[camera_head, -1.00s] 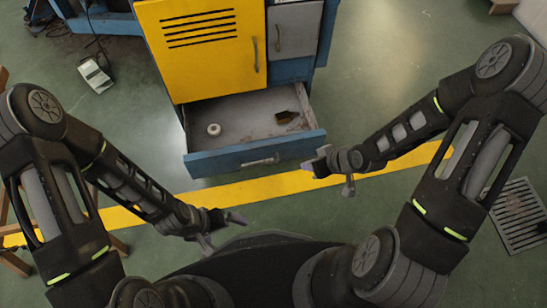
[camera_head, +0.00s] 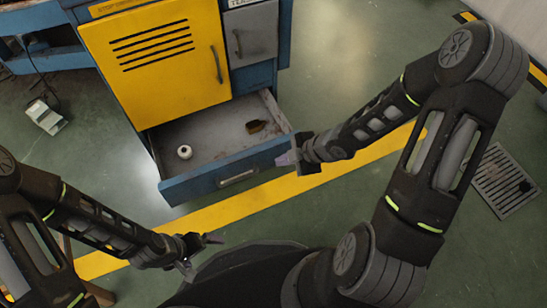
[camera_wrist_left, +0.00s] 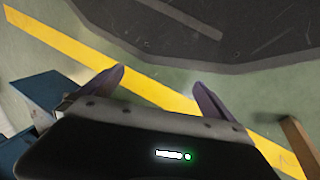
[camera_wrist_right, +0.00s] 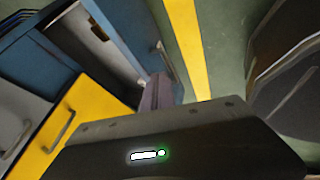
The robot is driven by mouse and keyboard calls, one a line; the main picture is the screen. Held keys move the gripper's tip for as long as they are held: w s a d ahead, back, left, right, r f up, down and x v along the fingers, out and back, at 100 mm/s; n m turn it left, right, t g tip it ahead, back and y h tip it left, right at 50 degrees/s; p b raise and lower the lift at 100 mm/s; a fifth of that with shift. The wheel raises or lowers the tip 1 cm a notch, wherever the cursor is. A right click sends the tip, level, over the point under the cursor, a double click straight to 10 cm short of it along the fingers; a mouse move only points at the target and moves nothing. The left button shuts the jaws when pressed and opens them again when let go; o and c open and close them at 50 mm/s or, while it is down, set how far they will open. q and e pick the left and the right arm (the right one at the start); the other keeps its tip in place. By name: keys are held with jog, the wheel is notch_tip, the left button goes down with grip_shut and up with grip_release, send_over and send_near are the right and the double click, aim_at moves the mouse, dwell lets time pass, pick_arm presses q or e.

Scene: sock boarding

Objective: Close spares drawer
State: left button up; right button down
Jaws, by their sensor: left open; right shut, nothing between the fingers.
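The spares drawer (camera_head: 225,176) is pulled out below the yellow cabinet door, with a blue front and a metal handle (camera_head: 237,178). A white round item (camera_head: 184,152) and a brown item (camera_head: 257,126) lie inside it. My right gripper (camera_head: 287,158) is shut and empty at the right end of the drawer front. In the right wrist view the closed fingers (camera_wrist_right: 157,92) overlap the drawer front (camera_wrist_right: 125,35); whether they touch it I cannot tell. My left gripper (camera_head: 203,250) is open and empty, low in front of the drawer and apart from it.
The yellow cabinet door (camera_head: 165,60) and a grey door (camera_head: 251,32) above the drawer are shut. A yellow floor stripe (camera_head: 225,207) runs in front. A floor grate (camera_head: 503,180) lies at right. A pale device (camera_head: 46,116) with a cable lies at left.

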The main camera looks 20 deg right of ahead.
jog(key=b, duration=0.7)
send_near(253, 158)
notch_tip(253, 158, down, 5)
jog(key=s+a, duration=0.1)
jog(key=s, duration=0.1)
pick_arm(q)
notch_tip(253, 158, down, 7)
jog(key=w, duration=0.1)
jog(key=shift+p, duration=0.3)
pick_arm(e)
jog(key=shift+w+a+r, duration=0.1)
jog(key=shift+w+a, duration=0.05)
jog(key=shift+w, duration=0.5)
jog(key=shift+w+a+r, duration=0.15)
jog(key=shift+w, duration=0.5)
jog(key=shift+w+a+r, duration=0.1)
jog(key=shift+w+a, duration=0.1)
jog(key=shift+w, duration=0.45)
pick_arm(q)
jog(key=shift+w, duration=0.1)
jog(key=shift+w, duration=0.15)
pick_arm(e)
jog(key=shift+w, duration=0.15)
